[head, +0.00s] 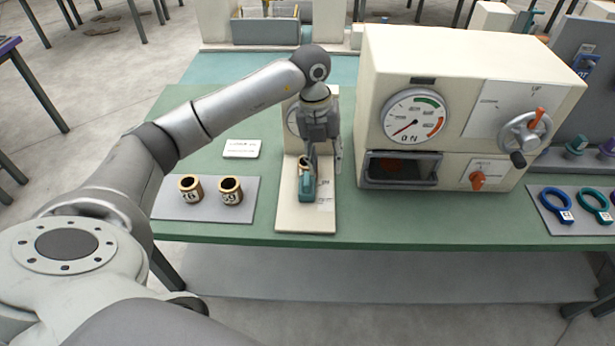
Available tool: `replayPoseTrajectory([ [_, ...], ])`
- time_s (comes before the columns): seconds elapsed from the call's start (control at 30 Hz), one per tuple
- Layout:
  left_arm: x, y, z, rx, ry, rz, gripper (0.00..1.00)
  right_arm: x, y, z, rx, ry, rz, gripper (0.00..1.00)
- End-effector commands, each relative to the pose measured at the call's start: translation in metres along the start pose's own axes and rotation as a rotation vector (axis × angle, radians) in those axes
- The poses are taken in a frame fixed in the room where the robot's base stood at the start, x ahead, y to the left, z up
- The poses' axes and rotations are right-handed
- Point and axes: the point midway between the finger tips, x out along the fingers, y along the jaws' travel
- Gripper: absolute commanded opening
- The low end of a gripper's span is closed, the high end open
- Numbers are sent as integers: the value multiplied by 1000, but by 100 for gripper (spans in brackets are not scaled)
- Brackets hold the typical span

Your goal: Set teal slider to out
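The teal slider (306,190) sits on a cream upright-backed board (290,218) in the middle of the green bench. My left gripper (311,165) points down at the board, at or just behind the teal slider. Its fingers overlap the slider's back end in the head view, so I cannot tell whether they touch or grip it. The gripper and wrist partly hide a round dial (292,118) on the board's back panel. Small printed labels (325,197) stand to the right of the slider. My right gripper is not in view.
Two brass cups marked with numbers (230,190) stand on a grey mat to the left. A white card (241,149) lies behind them. A large cream machine (460,90) with gauge and crank stands close on the right. Ring-handled tools (556,203) lie at far right.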

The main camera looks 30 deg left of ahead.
Motion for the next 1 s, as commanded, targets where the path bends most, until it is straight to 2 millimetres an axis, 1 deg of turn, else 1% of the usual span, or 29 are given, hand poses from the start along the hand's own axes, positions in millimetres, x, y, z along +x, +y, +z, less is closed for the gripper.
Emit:
replayPoseTrajectory([
  [0.03,-9,16,8,-31,-19,59,38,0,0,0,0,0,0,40],
  [0.1,-16,31,14,-65,-33,118,38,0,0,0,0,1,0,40],
  [0.2,-20,42,17,-87,-42,156,38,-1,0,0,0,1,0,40],
  [0.27,-16,44,17,-91,-41,163,38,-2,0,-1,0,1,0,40],
  [0.37,-4,46,17,-90,-38,163,38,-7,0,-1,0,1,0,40],
  [0.6,41,52,18,-89,-36,160,38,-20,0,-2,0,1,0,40],
  [0.73,62,55,18,-88,-37,160,38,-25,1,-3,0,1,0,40],
  [0.9,80,58,20,-87,-38,158,38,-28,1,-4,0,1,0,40],
  [1.0,85,58,20,-86,-40,157,38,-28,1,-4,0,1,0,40],
])
